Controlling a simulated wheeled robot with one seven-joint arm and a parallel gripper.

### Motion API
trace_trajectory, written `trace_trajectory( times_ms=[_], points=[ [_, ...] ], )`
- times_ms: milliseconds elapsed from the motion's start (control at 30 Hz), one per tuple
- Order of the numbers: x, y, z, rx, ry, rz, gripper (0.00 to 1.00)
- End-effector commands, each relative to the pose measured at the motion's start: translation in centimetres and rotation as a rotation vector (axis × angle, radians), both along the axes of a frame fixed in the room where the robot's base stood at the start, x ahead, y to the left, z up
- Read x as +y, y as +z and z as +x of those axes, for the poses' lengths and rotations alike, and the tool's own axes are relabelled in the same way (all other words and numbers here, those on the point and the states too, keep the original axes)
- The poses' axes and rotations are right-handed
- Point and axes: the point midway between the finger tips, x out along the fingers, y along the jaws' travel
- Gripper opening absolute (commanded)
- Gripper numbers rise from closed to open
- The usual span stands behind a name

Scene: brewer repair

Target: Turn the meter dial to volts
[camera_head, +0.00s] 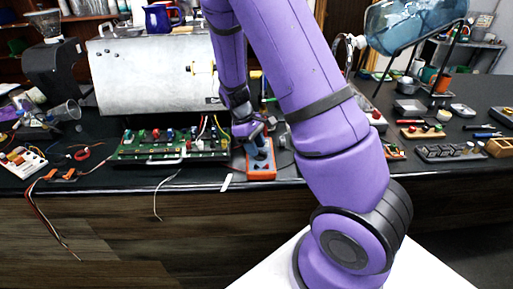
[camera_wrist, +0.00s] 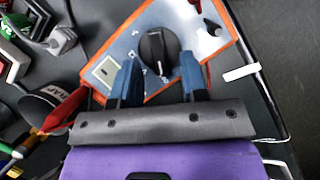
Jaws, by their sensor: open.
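The meter (camera_head: 261,163) is an orange-rimmed box with a blue-grey face, lying near the front edge of the black bench. It also shows in the wrist view (camera_wrist: 186,22). Its round black dial (camera_wrist: 159,51) has a pale pointer mark; I cannot read the scale around it. A small window (camera_wrist: 106,69) is on the face left of the dial. My gripper (camera_wrist: 160,75) is open, its two blue fingers apart over the meter face, one on each side of the dial's near edge. In the head view, my gripper (camera_head: 255,146) hides part of the meter.
A green circuit board (camera_head: 170,147) lies left of the meter, below a large metal cylinder (camera_head: 158,75). A red-handled tool (camera_wrist: 68,108) lies beside the meter. A white strip (camera_wrist: 241,72) is near the bench edge. Terminal blocks (camera_head: 450,152) are to the right.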

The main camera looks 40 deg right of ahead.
Motion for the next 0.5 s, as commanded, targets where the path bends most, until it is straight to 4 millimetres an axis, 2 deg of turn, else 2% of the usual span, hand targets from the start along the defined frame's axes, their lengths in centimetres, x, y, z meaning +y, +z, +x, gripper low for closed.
trace_trajectory(
  times_ms=[133, 400, 433, 500],
  points=[
    [-0.17, -0.75, -0.29, 0.000, 0.000, 0.000, 0.40],
    [-0.18, -0.86, -0.32, -0.001, 0.000, 0.000, 0.40],
    [-0.18, -0.85, -0.32, -0.001, 0.000, 0.000, 0.38],
    [-0.17, -0.85, -0.32, -0.001, 0.000, 0.000, 0.22]
  ],
)
